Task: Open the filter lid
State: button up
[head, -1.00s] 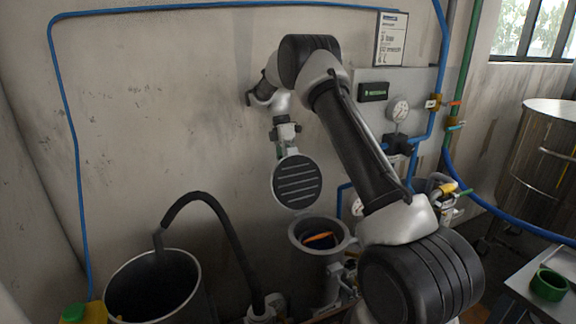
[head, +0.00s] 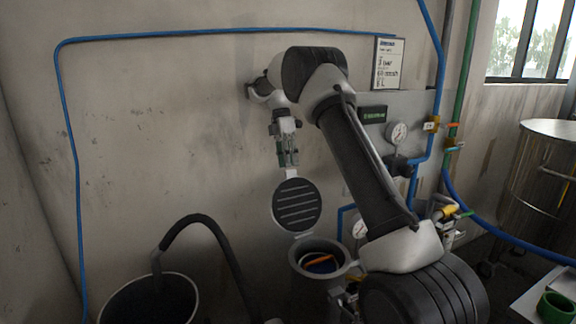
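The filter lid (head: 297,204) is a dark round disc with pale parallel ribs. It stands raised, nearly upright, behind the open mouth of the filter housing (head: 303,271), and a pale hinge piece joins the two. An orange-rimmed thing shows inside the housing. My gripper (head: 288,163) points down just above the lid's top edge.
A dark open bucket (head: 150,300) with a black hose (head: 215,228) stands at the left. A gauge (head: 397,133) and blue pipes are on the wall panel to the right. A steel drum (head: 545,170) and a green ring (head: 556,306) are farther right.

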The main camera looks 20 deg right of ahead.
jog(key=shift+c, duration=1.4)
jog(key=r, duration=0.1)
jog(key=w+r+m, duration=0.1)
jog(key=shift+d+r+t, duration=0.1)
jog(key=shift+r+t, duration=0.3)
grip_shut()
notch_tip(320, 180, up, 4)
jog(key=w+m+t, duration=0.1)
jog(key=w+m, duration=0.2)
jog(key=m, duration=1.4)
notch_tip(320, 180, down, 10)
jog(key=s, duration=0.1)
jog(key=shift+s, duration=0.4)
